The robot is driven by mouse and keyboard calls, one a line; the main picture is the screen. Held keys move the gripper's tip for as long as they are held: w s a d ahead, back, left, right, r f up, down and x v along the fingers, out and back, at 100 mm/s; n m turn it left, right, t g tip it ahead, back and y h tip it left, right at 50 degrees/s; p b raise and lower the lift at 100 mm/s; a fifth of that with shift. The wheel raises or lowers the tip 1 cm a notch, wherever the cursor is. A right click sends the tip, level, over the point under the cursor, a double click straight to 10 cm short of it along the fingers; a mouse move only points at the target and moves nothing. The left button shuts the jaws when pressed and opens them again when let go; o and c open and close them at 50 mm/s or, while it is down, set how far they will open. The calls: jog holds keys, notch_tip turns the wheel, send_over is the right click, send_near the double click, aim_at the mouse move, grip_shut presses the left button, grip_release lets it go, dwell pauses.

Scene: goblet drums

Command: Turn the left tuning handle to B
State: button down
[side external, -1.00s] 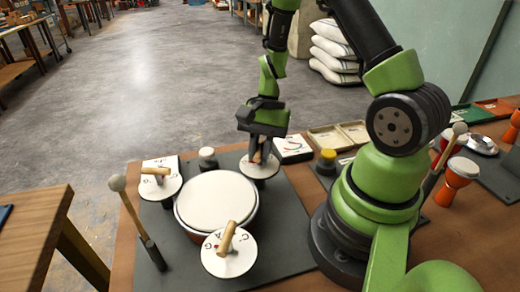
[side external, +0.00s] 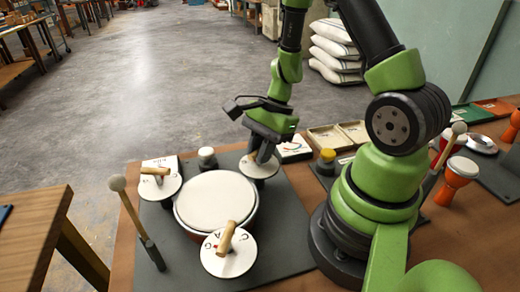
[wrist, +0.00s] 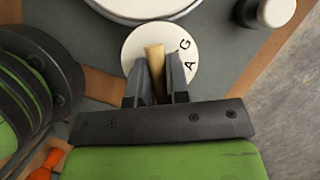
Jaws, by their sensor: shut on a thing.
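My gripper (side external: 260,152) is shut on the wooden handle of the tuning dial (side external: 262,171) at the back right of the drum (side external: 216,201) in the side view. The wrist view shows the pale wooden handle (wrist: 154,58) between my two fingers, on the white round dial (wrist: 133,48) with letters G and A at its right edge. The rest of its lettering is hidden by the gripper or unreadable, and I see no B. Two similar dials with wooden handles stand at the back left (side external: 158,186) and front (side external: 228,262) of the drum.
A mallet (side external: 128,207) stands in a holder left of the drum. A white-topped dark knob (side external: 207,157) and a yellow-topped one (side external: 326,161) stand behind. Shallow trays (side external: 330,138) lie at the back; small orange drums (side external: 460,178) stand at the right.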

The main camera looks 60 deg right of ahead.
jog(key=m+t, duration=0.1)
jog(key=m, duration=0.2)
jog(key=shift+s+m+h, duration=0.1)
jog(key=shift+m+h, duration=0.2)
jog(key=shift+a+m+t+h, duration=0.1)
jog(key=shift+m+t+h, duration=0.4)
jog(key=shift+m, duration=1.2)
jog(key=c, duration=1.1)
grip_release()
jog(key=shift+r, duration=0.1)
jog(key=shift+r, duration=4.9)
